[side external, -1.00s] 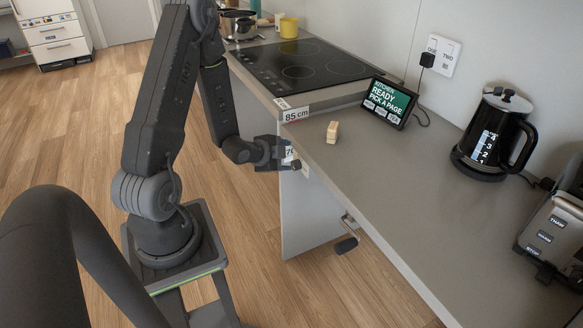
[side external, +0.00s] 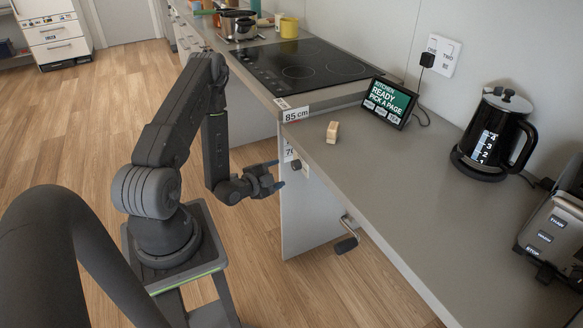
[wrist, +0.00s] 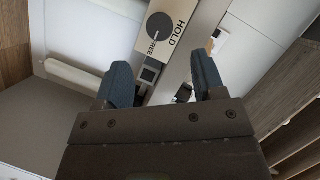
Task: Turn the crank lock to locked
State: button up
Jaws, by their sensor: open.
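The crank (side external: 347,242) with its dark grip hangs at the front of the lower counter. A pale plate (wrist: 171,18) marked HOLD and FREE, with a round dark knob (wrist: 158,26), lies ahead of my gripper in the wrist view. A small dark knob (side external: 296,164) also shows on the counter's front in the side view. Which mark the knob points to is unclear. My gripper (side external: 277,176) is open and empty, a little left of the counter's front. In the wrist view, its fingers (wrist: 160,72) are spread, with a small dark square part between them.
The lower counter (side external: 400,205) carries a wooden block (side external: 332,132), a screen (side external: 388,102), a kettle (side external: 494,135) and a toaster-like appliance (side external: 556,235). The higher counter with the hob (side external: 300,68) is behind.

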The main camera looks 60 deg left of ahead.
aim_at(293, 166)
jog(key=x, duration=0.7)
jog(key=shift+w+a+f, duration=0.1)
jog(key=shift+w, duration=0.15)
jog(key=shift+c, duration=0.2)
jog(key=c, duration=0.9)
